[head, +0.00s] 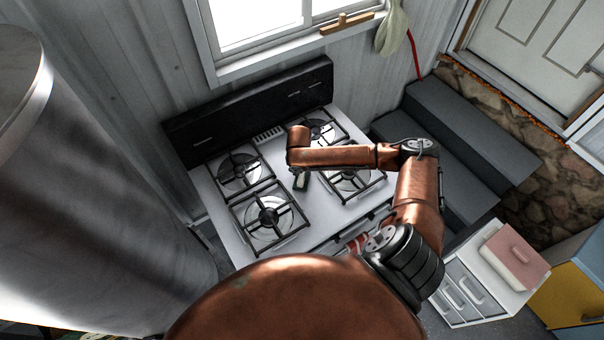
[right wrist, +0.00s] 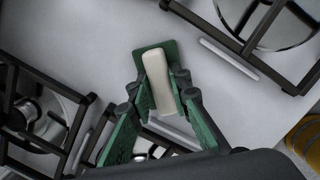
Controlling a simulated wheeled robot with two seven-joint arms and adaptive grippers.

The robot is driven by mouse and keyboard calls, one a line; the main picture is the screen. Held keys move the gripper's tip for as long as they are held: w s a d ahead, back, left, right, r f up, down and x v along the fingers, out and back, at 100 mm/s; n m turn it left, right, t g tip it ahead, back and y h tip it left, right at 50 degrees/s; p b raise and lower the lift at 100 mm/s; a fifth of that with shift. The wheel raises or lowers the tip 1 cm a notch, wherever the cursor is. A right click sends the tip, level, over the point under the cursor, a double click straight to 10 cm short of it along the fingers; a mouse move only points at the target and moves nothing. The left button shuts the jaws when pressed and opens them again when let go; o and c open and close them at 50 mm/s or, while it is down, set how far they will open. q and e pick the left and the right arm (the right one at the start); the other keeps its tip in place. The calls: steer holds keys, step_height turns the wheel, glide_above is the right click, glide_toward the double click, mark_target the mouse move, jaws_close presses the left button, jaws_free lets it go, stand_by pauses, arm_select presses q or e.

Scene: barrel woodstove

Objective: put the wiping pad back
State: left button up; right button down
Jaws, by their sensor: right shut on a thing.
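The wiping pad shows in the right wrist view as a green plate with a cream handle (right wrist: 157,80). My right gripper (right wrist: 162,103) is shut on the handle, with a green finger on each side. In the head view my right gripper (head: 301,176) points down over the white stove top (head: 312,213), between the left and right burners. The pad is small and mostly hidden there. I cannot tell whether it touches the stove top. My left gripper is not in view.
Black burner grates (head: 268,215) stand on both sides of the pad. A black backguard (head: 250,108) rises behind the stove. A large metal barrel (head: 90,190) fills the left. At right are grey steps (head: 470,140) and a white drawer cabinet (head: 470,290) bearing a pink-lidded box (head: 513,258).

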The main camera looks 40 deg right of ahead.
mark_target(301, 178)
steer(key=c, duration=1.8)
jaws_free()
steer(key=shift+f, duration=0.1)
step_height(301, 178, up, 12)
steer(key=s+a+b, duration=0.1)
steer(key=shift+a, duration=0.25)
steer(key=shift+f, duration=0.1)
